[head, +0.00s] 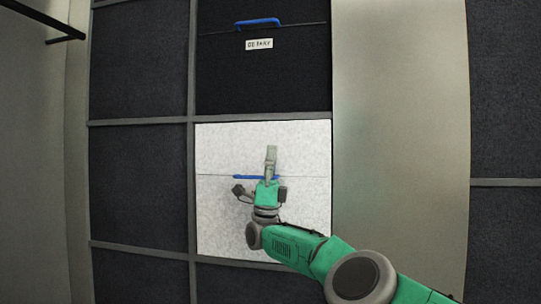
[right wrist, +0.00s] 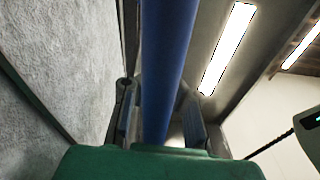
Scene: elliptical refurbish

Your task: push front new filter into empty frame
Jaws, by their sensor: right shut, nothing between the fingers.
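The new filter (head: 225,145) is a white speckled square panel with a blue handle (head: 243,177) across its middle. It fills a frame opening in the centre of the head view; I cannot tell how deep it sits. My right gripper (head: 271,152) is shut and empty in front of the panel, over the handle's right part. In the right wrist view, the filter face (right wrist: 60,60) is at the left, close to the gripper (right wrist: 160,115). The blue handle (right wrist: 168,60) runs past the fingers, partly hidden by the gripper body. My left gripper is not in view.
A dark old filter (head: 225,80) with a blue handle and a white label (head: 259,44) sits above. Other dark filter panels (head: 140,180) stand at the left behind grey frame bars (head: 135,122). A plain metal panel (head: 400,130) is at the right.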

